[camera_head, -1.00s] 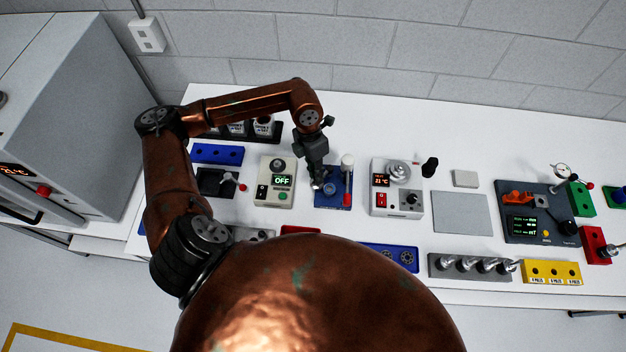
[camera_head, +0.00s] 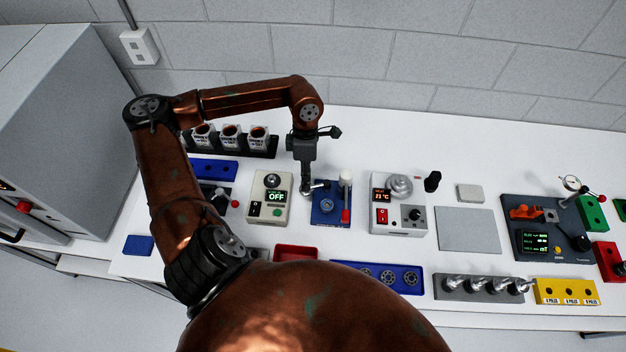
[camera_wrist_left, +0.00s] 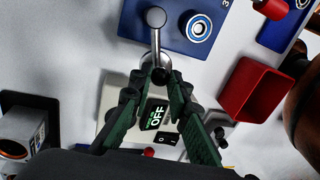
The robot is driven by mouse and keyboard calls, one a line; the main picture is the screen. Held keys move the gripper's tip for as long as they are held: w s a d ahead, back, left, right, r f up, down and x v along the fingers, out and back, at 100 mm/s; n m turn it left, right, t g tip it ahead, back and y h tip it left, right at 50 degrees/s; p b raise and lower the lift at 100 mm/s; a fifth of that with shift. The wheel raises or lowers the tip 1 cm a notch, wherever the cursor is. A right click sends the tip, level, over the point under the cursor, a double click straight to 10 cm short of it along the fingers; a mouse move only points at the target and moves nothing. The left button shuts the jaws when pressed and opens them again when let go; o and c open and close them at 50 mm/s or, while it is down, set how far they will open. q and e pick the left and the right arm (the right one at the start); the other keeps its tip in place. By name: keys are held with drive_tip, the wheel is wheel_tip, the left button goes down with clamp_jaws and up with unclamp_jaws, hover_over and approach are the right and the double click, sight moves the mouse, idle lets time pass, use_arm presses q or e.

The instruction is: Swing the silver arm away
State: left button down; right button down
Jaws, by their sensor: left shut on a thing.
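The silver arm (camera_head: 319,185) shows in the head view at the left of the blue fixture (camera_head: 326,219). In the left wrist view the silver arm (camera_wrist_left: 156,42) runs from a round silver head down to a dark end between my fingers. My left gripper (camera_head: 305,190) points down over the gap between the blue fixture and the grey control box. In the left wrist view the green fingers of my left gripper (camera_wrist_left: 159,80) are closed on the arm's end. The exact contact is partly hidden. My right gripper is not in view.
The control box (camera_head: 270,198) with an OFF display is close on the left. A red tray (camera_head: 296,252) lies in front. Another control unit (camera_head: 398,208) stands to the right, with clear white table between.

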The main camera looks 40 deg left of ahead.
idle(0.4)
use_arm(q)
drive_tip(key=c, duration=1.8)
unclamp_jaws()
drive_tip(key=r, duration=0.4)
drive_tip(key=w+a+r, duration=0.1)
drive_tip(key=r, duration=0.6)
drive_tip(key=shift+w+a+r, duration=0.25)
drive_tip(key=shift+w+r, duration=0.1)
drive_tip(key=shift+r, duration=0.05)
